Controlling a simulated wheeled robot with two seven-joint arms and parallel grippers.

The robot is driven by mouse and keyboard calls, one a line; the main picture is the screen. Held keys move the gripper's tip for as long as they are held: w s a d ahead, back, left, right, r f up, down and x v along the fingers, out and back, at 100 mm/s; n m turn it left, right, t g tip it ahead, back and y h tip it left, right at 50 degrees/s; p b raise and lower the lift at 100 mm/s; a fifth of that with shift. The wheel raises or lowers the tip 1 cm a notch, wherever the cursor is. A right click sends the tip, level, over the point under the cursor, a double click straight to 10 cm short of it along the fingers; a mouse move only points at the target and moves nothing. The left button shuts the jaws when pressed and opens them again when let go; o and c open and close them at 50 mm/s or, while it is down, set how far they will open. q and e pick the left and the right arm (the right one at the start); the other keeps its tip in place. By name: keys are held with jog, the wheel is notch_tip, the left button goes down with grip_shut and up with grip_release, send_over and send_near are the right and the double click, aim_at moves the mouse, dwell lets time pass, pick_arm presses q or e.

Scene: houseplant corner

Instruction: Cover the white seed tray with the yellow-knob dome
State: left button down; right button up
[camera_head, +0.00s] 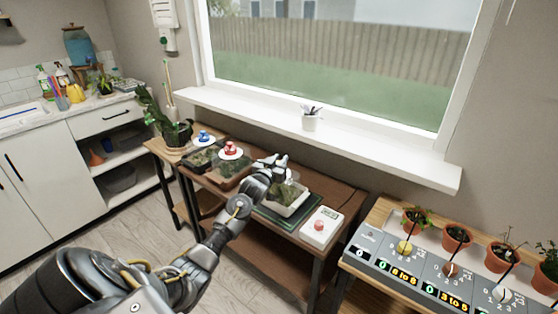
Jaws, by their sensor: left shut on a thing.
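The white seed tray (279,208), with green and brown growth in it, sits on a dark green mat on the brown bench. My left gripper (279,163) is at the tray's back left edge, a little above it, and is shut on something. That thing fits the yellow-knob dome, but its knob is hidden by the fingers and I cannot make out its clear wall or whether it touches the tray. A blue-knob dome (203,137) and a red-knob dome (231,150) stand over the trays to the left. My right gripper is not in view.
A white box with a red button (319,226) stands right of the tray. A grey dial panel (430,270) and several potted plants are at the right. A white pen cup (311,121) stands on the windowsill. A leafy plant (172,130) is at the bench's left.

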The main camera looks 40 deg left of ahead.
pick_arm(q)
jog(key=c, duration=1.1)
grip_release()
jog(key=v, duration=1)
jog(key=shift+s+d, duration=0.1)
jog(key=shift+s, duration=0.3)
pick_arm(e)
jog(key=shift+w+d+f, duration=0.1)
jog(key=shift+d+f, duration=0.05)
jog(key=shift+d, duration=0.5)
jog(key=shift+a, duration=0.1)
